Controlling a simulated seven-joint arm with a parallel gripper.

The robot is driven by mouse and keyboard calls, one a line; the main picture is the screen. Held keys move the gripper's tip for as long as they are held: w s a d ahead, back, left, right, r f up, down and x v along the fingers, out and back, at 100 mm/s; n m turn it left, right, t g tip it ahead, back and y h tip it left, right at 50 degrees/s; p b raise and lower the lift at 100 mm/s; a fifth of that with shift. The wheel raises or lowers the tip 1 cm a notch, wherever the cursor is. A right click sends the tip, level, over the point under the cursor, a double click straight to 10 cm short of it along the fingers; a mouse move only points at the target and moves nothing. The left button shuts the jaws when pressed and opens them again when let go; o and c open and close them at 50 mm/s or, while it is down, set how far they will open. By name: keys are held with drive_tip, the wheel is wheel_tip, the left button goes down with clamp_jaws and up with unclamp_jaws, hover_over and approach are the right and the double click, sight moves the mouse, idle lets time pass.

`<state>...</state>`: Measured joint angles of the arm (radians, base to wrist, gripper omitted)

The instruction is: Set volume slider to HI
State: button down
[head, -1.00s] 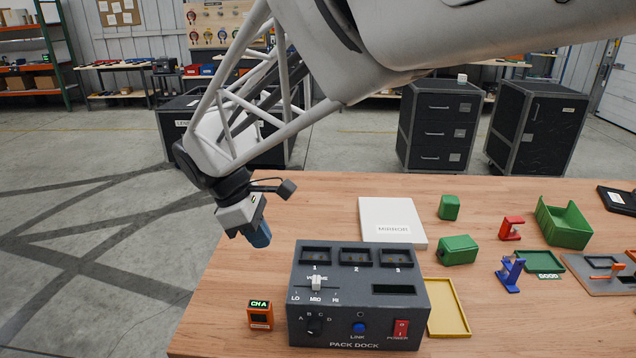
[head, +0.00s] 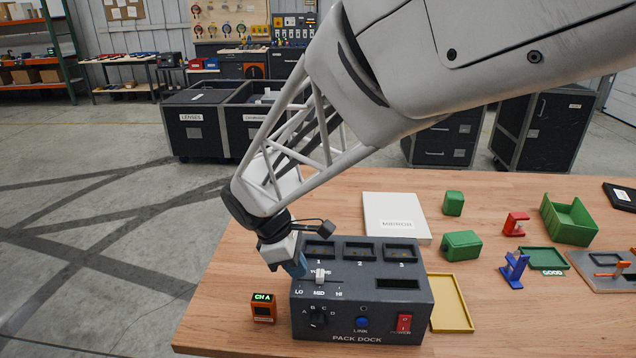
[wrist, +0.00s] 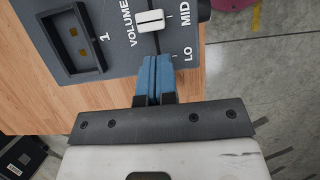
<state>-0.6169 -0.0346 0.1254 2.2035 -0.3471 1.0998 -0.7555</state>
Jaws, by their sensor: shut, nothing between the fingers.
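The dark grey PACK DOCK box (head: 350,326) stands on the wooden table. The white volume slider knob (head: 320,275) sits near the MID mark, between LO and HI; it also shows in the wrist view (wrist: 150,21). My gripper (head: 302,274), with blue fingers, is at the LO end of the slider, left of the knob in the head view. In the wrist view the fingertips (wrist: 154,60) are together and empty, near the LO label, with a small gap to the knob. Whether the tips touch the panel is unclear.
An orange CH A unit (head: 263,308) stands left, a yellow tray (head: 452,304) right, a white MIRROR panel (head: 396,217) behind.

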sight(323, 274)
drive_tip(key=shift+d, duration=0.95)
drive_tip(key=shift+d, duration=0.1)
drive_tip(key=shift+d, duration=2.3)
drive_tip(key=shift+a, duration=2.05)
drive_tip(key=v, duration=1)
